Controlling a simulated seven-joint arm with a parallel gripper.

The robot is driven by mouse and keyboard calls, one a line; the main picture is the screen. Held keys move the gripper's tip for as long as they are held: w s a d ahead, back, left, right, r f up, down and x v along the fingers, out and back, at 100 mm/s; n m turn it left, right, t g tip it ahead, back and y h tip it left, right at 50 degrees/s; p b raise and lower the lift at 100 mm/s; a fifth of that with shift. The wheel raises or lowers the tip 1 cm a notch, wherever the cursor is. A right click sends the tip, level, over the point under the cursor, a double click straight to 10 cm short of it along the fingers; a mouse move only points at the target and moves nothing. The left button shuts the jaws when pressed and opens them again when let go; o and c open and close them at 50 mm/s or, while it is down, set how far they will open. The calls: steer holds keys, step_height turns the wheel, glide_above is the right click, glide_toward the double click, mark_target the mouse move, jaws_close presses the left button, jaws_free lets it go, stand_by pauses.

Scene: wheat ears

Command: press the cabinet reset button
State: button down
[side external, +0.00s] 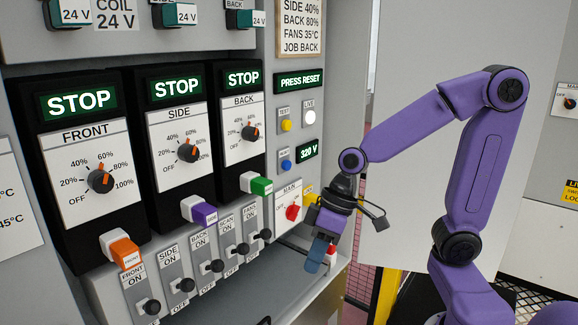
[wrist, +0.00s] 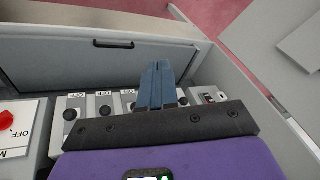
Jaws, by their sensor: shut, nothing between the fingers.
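The cabinet's right-hand panel has a lit "PRESS RESET" display (side external: 301,80). Below it are a yellow button (side external: 286,125), a white "LIVE" lamp (side external: 309,117) and a blue button (side external: 286,166) whose small label I cannot read surely. My gripper (side external: 317,262) is shut and empty, its blue fingers pointing down in front of the panel's lower right, below the blue button and apart from it. In the wrist view my shut fingers (wrist: 158,82) extend over a row of switches; the blue button does not show there.
A red MAIN knob (side external: 293,213) sits left of my gripper. Several black toggle switches (side external: 217,265) line the lower panel. Three dials under lit STOP signs (side external: 79,102) stand at left. A "320 V" readout (side external: 307,151) is beside the blue button. A yellow post (side external: 387,295) stands right.

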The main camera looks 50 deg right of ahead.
mark_target(287, 165)
steer(key=w+d+r+m+t, duration=0.1)
steer(key=w+d+m+t, duration=0.25)
steer(key=w+d, duration=0.35)
steer(key=w+d+r+m+t+h, duration=0.1)
steer(key=w+d+m, duration=0.4)
steer(key=d, duration=0.6)
steer(key=w+d+m+t+h, duration=0.2)
steer(key=w+d+m+h, duration=0.2)
steer(key=d, duration=0.7)
steer(key=shift+w+d+r+m, duration=0.4)
steer(key=shift+m, duration=0.15)
steer(key=shift+t, duration=0.25)
steer(key=w, duration=0.8)
steer(key=shift+w, duration=0.4)
steer(key=shift+w, duration=0.15)
steer(key=shift+w, duration=0.3)
